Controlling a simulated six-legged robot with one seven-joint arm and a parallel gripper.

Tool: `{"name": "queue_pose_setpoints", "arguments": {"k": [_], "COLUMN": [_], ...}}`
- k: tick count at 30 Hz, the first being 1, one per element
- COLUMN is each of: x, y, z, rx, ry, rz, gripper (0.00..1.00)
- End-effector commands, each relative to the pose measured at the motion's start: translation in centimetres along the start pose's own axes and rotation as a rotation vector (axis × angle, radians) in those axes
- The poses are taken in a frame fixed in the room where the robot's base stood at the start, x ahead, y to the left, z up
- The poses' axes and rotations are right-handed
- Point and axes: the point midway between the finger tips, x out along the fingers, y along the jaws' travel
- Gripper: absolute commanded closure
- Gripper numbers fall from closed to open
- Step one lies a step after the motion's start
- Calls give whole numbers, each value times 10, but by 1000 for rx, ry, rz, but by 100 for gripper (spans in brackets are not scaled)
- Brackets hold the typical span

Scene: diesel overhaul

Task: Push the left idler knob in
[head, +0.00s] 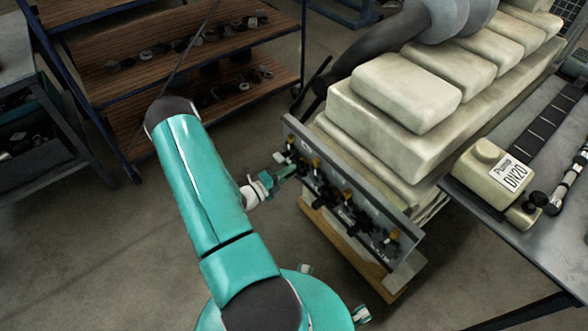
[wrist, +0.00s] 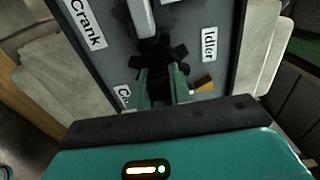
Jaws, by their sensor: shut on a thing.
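A grey panel (head: 350,190) on the front of the cream engine block carries black knobs and brass-coloured pins. My gripper (head: 288,170) is at the left part of this panel. In the wrist view, the two green fingers of my gripper (wrist: 162,88) reach to a black star-shaped knob (wrist: 160,52), which I take to be the left idler knob. The fingers are shut on it; their exact contact is partly hidden. An "Idle" label (wrist: 208,44) is to its right and a "Crank" label (wrist: 87,22) to its upper left. How far in the knob sits cannot be told.
A brass-coloured piece (wrist: 203,84) is close to the right finger. A pale bar (wrist: 141,16) stands out above the knob. A wooden shelf rack (head: 190,60) is behind on the left. A metal bench (head: 520,240) with a pump is on the right.

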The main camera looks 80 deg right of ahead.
Motion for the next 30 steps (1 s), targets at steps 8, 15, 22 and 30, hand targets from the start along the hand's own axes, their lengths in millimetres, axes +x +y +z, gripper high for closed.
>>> {"name": "queue_pose_setpoints", "arguments": {"k": [8,15,22,30], "x": [11,20,19,19], "y": [0,0,0,0], "z": [0,0,0,0], "rx": [1,0,0,0], "ry": [1,1,1,0], "rz": [-1,-1,-1,0], "gripper": [100,100,37,31]}}
